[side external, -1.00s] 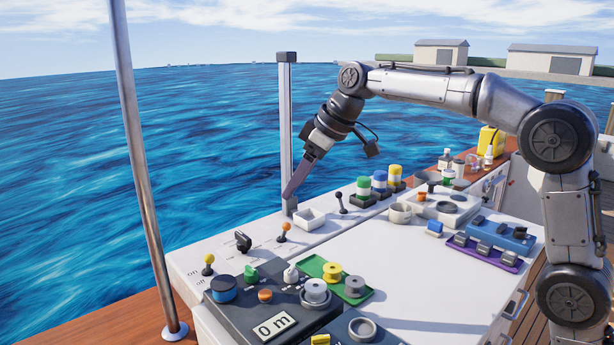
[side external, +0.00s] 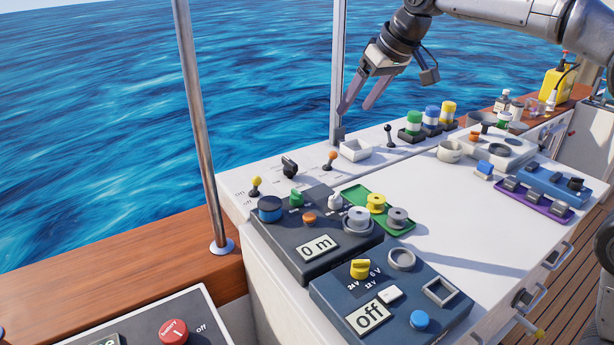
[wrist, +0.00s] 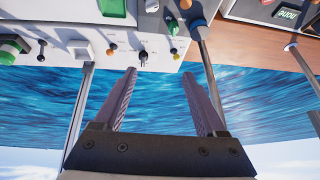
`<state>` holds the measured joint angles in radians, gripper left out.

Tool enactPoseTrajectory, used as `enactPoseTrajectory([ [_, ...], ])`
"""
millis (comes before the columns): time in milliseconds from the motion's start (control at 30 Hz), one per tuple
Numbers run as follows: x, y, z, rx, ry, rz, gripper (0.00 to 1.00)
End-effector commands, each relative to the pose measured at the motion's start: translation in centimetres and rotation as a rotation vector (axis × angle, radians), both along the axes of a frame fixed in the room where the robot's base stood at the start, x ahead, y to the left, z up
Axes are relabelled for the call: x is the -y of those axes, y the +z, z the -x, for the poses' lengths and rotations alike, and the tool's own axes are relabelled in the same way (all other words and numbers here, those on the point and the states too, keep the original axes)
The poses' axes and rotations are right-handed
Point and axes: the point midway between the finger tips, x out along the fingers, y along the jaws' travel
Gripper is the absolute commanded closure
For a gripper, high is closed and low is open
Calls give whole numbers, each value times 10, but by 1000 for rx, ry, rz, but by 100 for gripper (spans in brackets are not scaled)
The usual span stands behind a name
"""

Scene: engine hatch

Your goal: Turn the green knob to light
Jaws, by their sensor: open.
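The green knob (side external: 297,198) is small and sits on the dark grey box with the "0 m" display (side external: 317,248), between a blue round knob (side external: 270,209) and a white knob (side external: 335,201). The marks around it are too small to read. My gripper (side external: 355,108) is open and empty, well behind and above the box, near the white post. Its two spread fingers also show in the wrist view (wrist: 159,73), pointing toward the console edge.
Small levers with yellow (side external: 256,182) and orange (side external: 331,155) tips, and a black switch (side external: 290,166), stand on the back ledge. A second dark box (side external: 440,318) reads "off". A metal pole (side external: 203,120) rises at left. The white worktop (side external: 450,205) has clear room.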

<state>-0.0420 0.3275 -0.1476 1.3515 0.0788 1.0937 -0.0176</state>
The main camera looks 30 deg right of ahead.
Motion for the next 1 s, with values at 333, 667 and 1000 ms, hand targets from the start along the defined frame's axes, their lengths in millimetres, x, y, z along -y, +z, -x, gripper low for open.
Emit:
enactPoseTrajectory([
  [333, -55, -104, -69, -98, -346, 30, 27],
  [667, -81, -143, -75, -133, -297, 60, 27],
  [1000, -74, -202, -98, -135, -297, 61, 27],
])
